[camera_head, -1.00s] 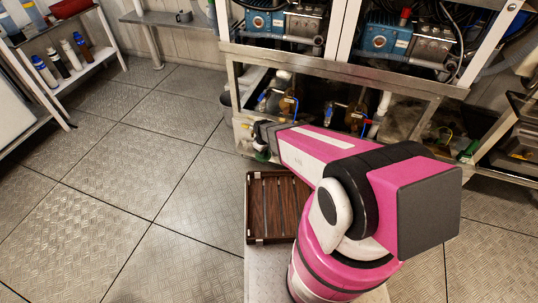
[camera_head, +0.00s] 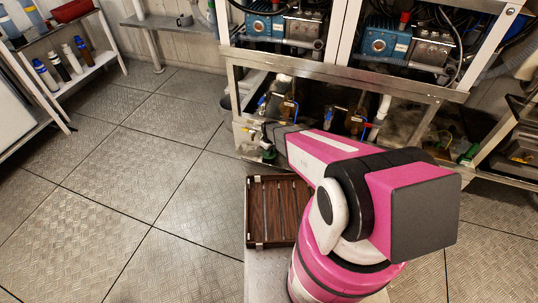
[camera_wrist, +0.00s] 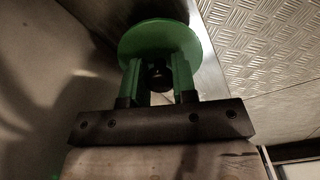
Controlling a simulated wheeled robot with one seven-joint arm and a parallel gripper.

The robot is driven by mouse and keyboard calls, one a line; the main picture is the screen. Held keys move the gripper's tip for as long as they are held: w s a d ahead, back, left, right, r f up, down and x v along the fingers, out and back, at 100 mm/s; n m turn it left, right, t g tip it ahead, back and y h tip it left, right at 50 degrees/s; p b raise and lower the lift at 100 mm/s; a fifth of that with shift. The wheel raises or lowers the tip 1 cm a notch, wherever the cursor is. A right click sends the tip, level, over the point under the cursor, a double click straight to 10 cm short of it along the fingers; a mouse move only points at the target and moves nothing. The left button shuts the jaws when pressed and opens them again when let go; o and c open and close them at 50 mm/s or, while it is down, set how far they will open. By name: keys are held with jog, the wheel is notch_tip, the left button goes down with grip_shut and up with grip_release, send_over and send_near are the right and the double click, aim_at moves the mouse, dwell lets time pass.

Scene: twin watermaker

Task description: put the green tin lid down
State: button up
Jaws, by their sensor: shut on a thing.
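The green tin lid (camera_wrist: 150,38) shows in the wrist view as a round green disc with a dark knob at its centre. My gripper (camera_wrist: 158,76) has green fingers, shut on that knob, and the disc lies beyond the fingertips. In the head view my gripper (camera_head: 267,147) is at the front left corner of the metal frame under the machines, with a bit of green there. The lid is mostly hidden and small in that view. A grey surface lies behind the lid in the wrist view; I cannot tell whether they touch.
A brown slatted wooden tray (camera_head: 251,212) lies in front of my arm. The metal bench frame (camera_head: 345,74) carries blue pumps, with pipes and valves below it. A shelf with bottles (camera_head: 98,72) stands at the left. The plated floor (camera_head: 130,190) is clear.

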jog(key=shift+f, duration=1.4)
jog(key=shift+f, duration=0.2)
jog(key=o, duration=0.9)
jog(key=shift+r, duration=0.15)
notch_tip(320, 180, up, 12)
jog(key=s+d+r+m, duration=0.3)
jog(key=s+r, duration=0.3)
jog(key=r, duration=0.3)
jog(key=s+d+r+m, duration=0.3)
jog(key=s+d+r, duration=0.3)
jog(key=r, duration=0.4)
jog(key=s+d+r+m, duration=0.3)
jog(key=s+d+r, duration=0.1)
jog(key=s+r, duration=0.4)
notch_tip(320, 180, up, 2)
jog(key=shift+d+r, duration=0.1)
jog(key=shift+d, duration=0.25)
